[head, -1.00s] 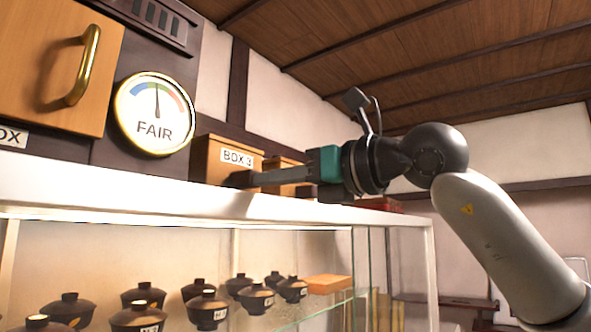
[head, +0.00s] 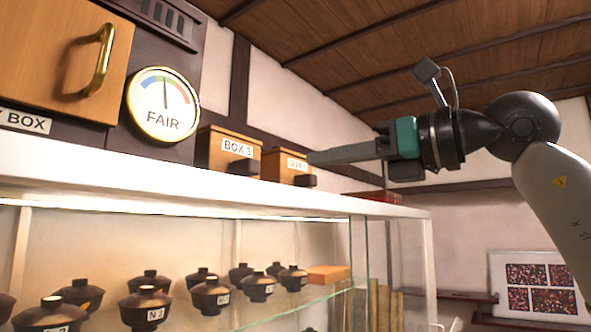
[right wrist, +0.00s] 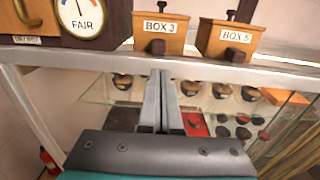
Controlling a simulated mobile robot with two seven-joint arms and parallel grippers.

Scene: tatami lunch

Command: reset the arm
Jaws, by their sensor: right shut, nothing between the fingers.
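My right gripper (head: 318,158) is shut and empty in the head view, raised above the top of the white display case, its fingers pointing left. Its fingertips overlap the second wooden box in the picture. In the right wrist view the closed fingers (right wrist: 162,75) point at the case's front edge, below the box labelled BOX 3 (right wrist: 160,31) and the box labelled BOX 5 (right wrist: 228,38). My left gripper is in neither view.
The white case top (head: 200,186) runs across the view. Lidded dark bowls (head: 211,294) stand on the glass shelf inside. A round FAIR gauge (head: 163,104) and a wooden door with a brass handle (head: 101,62) are at the left. Air right of the case looks free.

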